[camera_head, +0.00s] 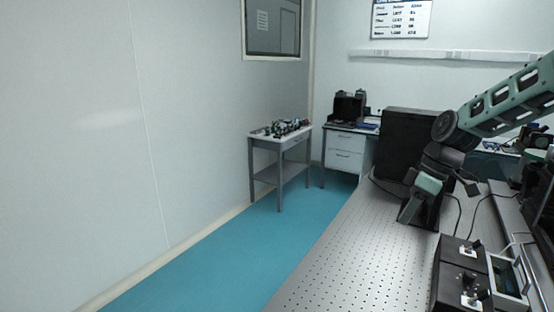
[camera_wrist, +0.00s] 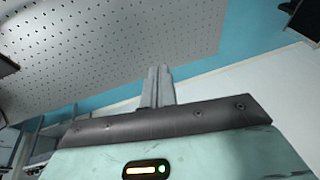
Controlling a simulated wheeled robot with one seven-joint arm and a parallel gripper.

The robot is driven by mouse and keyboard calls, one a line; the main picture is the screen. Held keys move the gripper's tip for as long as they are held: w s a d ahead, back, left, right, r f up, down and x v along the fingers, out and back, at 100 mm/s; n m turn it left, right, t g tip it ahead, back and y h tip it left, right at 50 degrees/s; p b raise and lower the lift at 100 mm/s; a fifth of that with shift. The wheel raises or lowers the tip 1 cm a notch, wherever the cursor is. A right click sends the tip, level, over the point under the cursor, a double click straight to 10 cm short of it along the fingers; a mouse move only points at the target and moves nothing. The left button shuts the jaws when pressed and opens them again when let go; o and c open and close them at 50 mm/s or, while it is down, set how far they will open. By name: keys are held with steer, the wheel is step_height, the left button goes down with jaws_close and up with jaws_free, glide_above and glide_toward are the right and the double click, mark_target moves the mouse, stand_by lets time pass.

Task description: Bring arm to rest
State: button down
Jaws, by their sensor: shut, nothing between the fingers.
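My arm reaches in from the right edge of the head view, with teal and dark links bent downward at a dark joint. My gripper (camera_head: 406,213) hangs at its lower end, over the perforated optical table (camera_head: 335,255). I cannot tell its exact height above the table. In the wrist view the two grey fingers of my gripper (camera_wrist: 158,70) lie together, shut and empty. The perforated table top (camera_wrist: 110,45) fills the upper left of that view, with blue floor beyond its edge.
A black box-shaped unit (camera_head: 408,142) stands behind the gripper. Dark control boxes (camera_head: 461,275) with knobs and a framed device (camera_head: 508,277) sit at lower right. A small side table (camera_head: 280,142) bears several small parts. Blue floor (camera_head: 235,262) is clear along the left wall.

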steer(key=s+a+h, duration=0.1)
steer(key=s+a, duration=0.5)
steer(key=a, duration=0.4)
steer(key=s+a+m+h, duration=0.1)
steer(key=s+a, duration=0.4)
steer(key=s, duration=0.7)
steer(key=s+a+f+m+h, duration=0.1)
steer(key=s+a, duration=0.4)
steer(key=s, duration=0.8)
steer(key=shift+f+m+b, duration=0.15)
steer(key=shift+m+b, duration=0.15)
